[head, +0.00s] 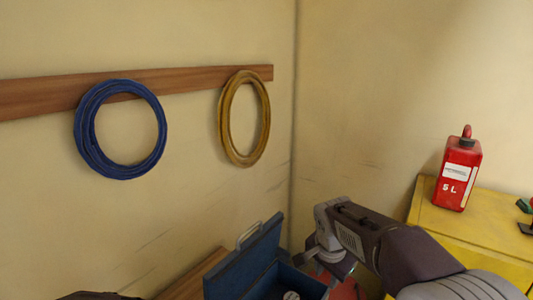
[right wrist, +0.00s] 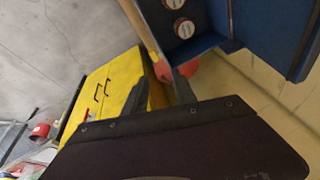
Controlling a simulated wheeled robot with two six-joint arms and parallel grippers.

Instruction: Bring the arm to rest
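My right arm comes in from the lower right in the head view, bent over the area beside an open blue toolbox (head: 245,262). My right gripper (head: 313,258) is at the toolbox's right end, pointing down, its tips partly hidden. In the right wrist view the two dark fingers of the right gripper (right wrist: 161,88) stand apart with nothing held between them. The blue toolbox (right wrist: 218,22) is just beyond them, with round pale-topped items (right wrist: 183,28) inside. A dark edge at the head view's bottom left may be my left arm; no left gripper shows.
A red 5 L can (head: 457,175) stands on a yellow cabinet (head: 425,210) at right. A blue hose coil (head: 83,130) and a yellow one (head: 224,125) hang from a wooden wall rail (head: 190,77). A red object (head: 345,289) lies below my right arm. The walls meet behind it.

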